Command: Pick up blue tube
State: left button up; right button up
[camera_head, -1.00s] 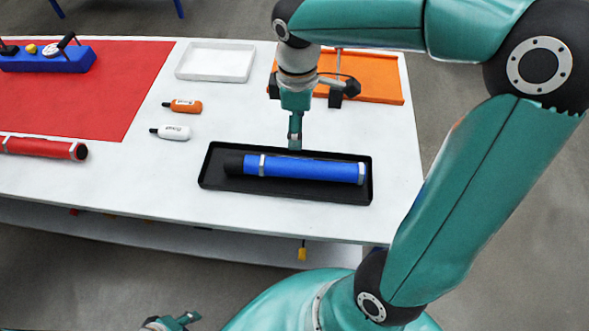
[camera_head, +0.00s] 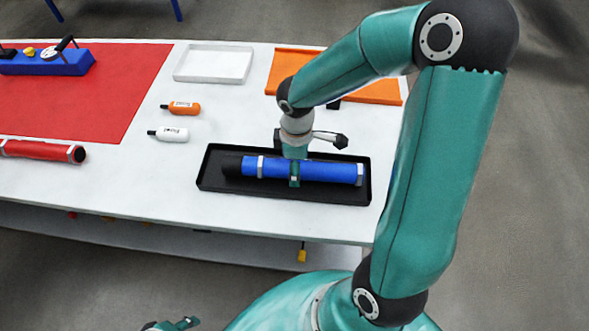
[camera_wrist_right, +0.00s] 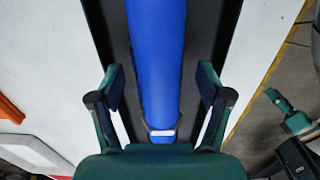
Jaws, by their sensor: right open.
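The blue tube (camera_head: 325,170) with a black end and silver bands lies in a black tray (camera_head: 210,188) near the front right of the table. My right gripper (camera_head: 294,180) is down at the middle of the tube. In the right wrist view the tube (camera_wrist_right: 157,50) runs between the two open fingers of my right gripper (camera_wrist_right: 160,90), with a gap on each side. My left gripper (camera_head: 180,324) shows only partly at the bottom edge, away from the table; its jaw state is unclear.
An orange tray (camera_head: 375,92) and a white tray (camera_head: 213,64) stand at the back. An orange bottle (camera_head: 183,108) and a white bottle (camera_head: 172,134) lie left of the black tray.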

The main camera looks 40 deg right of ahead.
jog(key=shift+f, duration=0.95)
jog(key=shift+c, duration=0.3)
grip_shut()
jog(key=shift+r, duration=0.15)
